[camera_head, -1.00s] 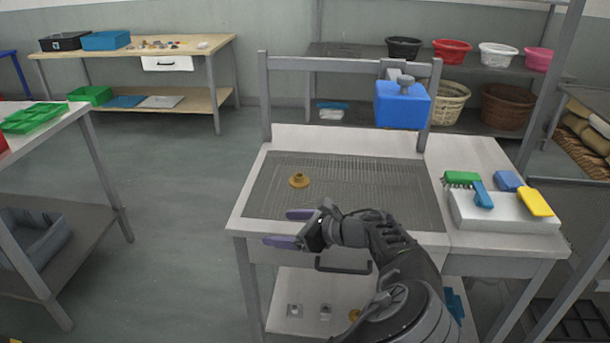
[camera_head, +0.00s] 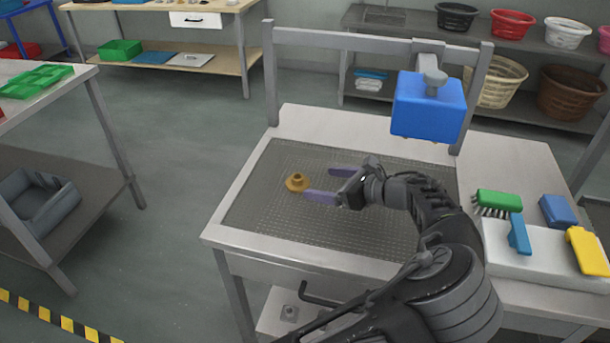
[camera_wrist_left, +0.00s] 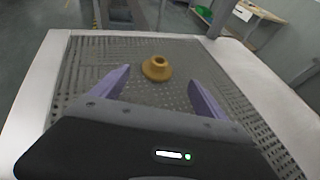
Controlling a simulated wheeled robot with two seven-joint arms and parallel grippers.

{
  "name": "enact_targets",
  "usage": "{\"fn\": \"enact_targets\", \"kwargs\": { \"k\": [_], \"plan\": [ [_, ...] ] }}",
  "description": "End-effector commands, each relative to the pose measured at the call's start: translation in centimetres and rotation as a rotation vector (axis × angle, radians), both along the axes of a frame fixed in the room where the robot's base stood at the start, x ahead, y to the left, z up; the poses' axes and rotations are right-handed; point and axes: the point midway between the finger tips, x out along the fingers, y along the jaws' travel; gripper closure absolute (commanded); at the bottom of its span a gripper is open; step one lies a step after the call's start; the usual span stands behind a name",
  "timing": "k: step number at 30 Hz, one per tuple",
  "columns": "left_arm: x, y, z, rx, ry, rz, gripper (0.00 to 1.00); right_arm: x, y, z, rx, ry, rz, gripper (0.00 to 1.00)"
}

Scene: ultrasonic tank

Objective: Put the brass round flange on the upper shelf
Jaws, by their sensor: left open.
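The brass round flange (camera_head: 297,182) lies on the perforated grey tank surface (camera_head: 262,215), left of its middle, with its raised neck upward. My left gripper (camera_head: 318,184) is open and empty, just right of the flange, with its two purple fingers pointing at it. In the left wrist view the flange (camera_wrist_left: 157,69) sits ahead, between and slightly beyond the fingertips, apparently touching neither. The back rack's upper shelf (camera_head: 385,17) shows in the head view; I cannot tell whether it is the task's shelf. My right gripper is out of view.
A blue block (camera_head: 428,107) hangs from a grey frame (camera_head: 350,37) over the tank's back right. A table (camera_head: 75,95) stands left across open floor.

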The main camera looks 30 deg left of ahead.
Motion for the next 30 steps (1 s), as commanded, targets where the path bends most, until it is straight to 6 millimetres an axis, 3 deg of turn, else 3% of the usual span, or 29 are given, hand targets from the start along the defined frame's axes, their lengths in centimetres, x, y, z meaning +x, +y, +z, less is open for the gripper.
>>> {"fn": "enact_targets", "kwargs": {
  "k": [6, 14, 24, 30],
  "plan": [
    [0.0, 0.2, -0.1, 0.000, 0.000, 0.001, 0.16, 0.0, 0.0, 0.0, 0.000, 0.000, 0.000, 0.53],
    [0.1, 2.3, -0.9, 0.001, 0.001, 0.001, 0.16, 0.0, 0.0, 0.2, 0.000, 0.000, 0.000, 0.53],
    [0.1, 2.6, -1.1, 0.001, 0.001, 0.001, 0.16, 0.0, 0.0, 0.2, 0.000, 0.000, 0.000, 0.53],
    [0.0, 4.9, -1.8, 0.002, 0.002, 0.002, 0.16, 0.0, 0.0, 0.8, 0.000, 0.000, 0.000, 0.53]
  ]
}}
